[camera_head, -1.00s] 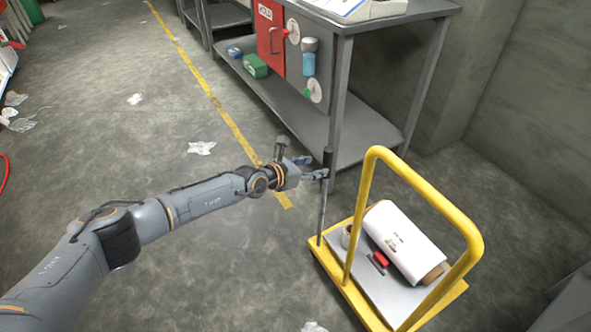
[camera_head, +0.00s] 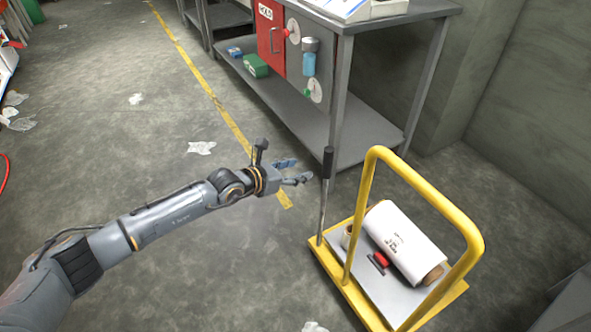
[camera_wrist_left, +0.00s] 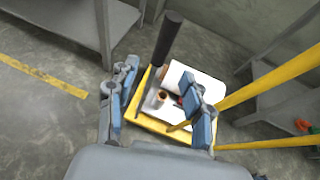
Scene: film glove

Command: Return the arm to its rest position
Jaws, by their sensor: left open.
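My left arm reaches in from the left in the head view. Its gripper (camera_head: 298,172) is open and empty, a little to the left of the black handle of an upright grey rod (camera_head: 325,190) on the yellow cart, and apart from it. The left wrist view shows the two blue-padded fingers (camera_wrist_left: 162,105) spread, with the rod's black handle (camera_wrist_left: 165,38) beyond them. My right gripper is not in view.
The yellow cart (camera_head: 345,285) carries a white film roll (camera_head: 403,243), a red-and-black item (camera_head: 380,260) and a small roll. A grey metal bench (camera_head: 300,115) stands behind. Litter (camera_head: 201,148) lies on the floor. Open floor lies around my left arm.

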